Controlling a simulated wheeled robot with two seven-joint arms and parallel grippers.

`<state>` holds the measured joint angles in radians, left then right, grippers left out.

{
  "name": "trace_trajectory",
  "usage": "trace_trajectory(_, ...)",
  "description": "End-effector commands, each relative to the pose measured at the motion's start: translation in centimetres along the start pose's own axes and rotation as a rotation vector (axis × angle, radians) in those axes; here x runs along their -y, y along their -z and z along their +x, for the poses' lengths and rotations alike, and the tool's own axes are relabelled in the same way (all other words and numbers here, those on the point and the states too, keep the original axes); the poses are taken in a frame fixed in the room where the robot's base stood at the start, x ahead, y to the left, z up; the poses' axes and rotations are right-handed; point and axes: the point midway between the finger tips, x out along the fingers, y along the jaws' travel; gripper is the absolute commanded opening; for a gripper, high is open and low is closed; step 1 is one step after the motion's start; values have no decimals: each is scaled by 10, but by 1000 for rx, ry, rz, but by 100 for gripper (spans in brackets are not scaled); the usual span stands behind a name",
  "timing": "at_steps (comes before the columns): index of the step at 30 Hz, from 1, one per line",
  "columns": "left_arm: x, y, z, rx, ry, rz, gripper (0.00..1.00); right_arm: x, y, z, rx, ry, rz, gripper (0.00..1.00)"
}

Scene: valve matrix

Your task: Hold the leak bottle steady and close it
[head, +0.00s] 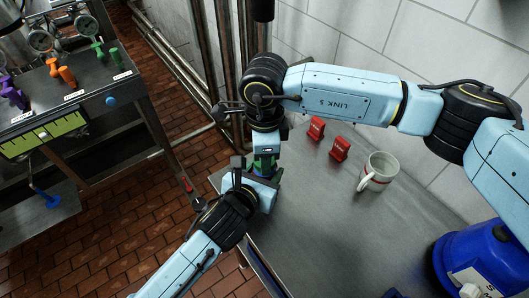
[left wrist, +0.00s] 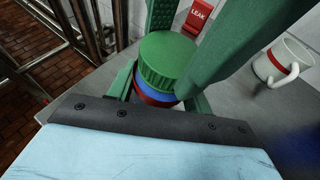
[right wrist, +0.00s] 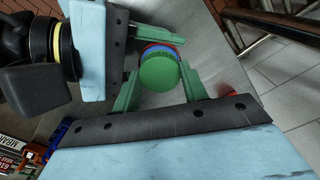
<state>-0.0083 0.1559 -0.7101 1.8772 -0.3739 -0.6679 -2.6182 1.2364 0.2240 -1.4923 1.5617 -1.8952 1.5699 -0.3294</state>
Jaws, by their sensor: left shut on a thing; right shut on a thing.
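The leak bottle (left wrist: 158,95) stands at the table's corner, with blue and red showing below its ribbed green cap (left wrist: 168,60). In the right wrist view the cap (right wrist: 160,74) sits between my right gripper's (right wrist: 161,76) two green fingers, which are shut on it. My right gripper (head: 266,160) comes down from above in the head view. My left gripper (head: 262,172) comes in low from the side, its fingers shut around the bottle below the cap. The fingers hide most of the body. Whether the cap is fully tight cannot be told.
Two red signs (head: 316,128) (head: 340,148) stand on the grey table (head: 330,220) near the bottle; one reads LEAK in the left wrist view. A white mug (head: 378,172) and a blue drum (head: 480,262) are to the right. Pipes (head: 203,60) rise behind; a valve bench (head: 85,95) is left.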

Motion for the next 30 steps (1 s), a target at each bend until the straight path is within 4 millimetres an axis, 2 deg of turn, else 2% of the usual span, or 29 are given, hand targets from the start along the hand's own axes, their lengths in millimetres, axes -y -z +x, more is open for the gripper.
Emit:
trace_trajectory(9,0,0,0,-1,0,0,0,0,0,0,0,1,25,16)
trace_trajectory(10,0,0,0,-1,1,0,0,0,0,0,0,1,24,46)
trace_trajectory(15,0,0,0,-1,0,0,0,0,0,0,0,1,23,65)
trace_trajectory(23,0,0,0,-1,0,0,0,0,0,-2,1,0,21,65)
trace_trajectory(30,0,0,0,-2,-1,0,0,0,-1,-29,2,2,19,65)
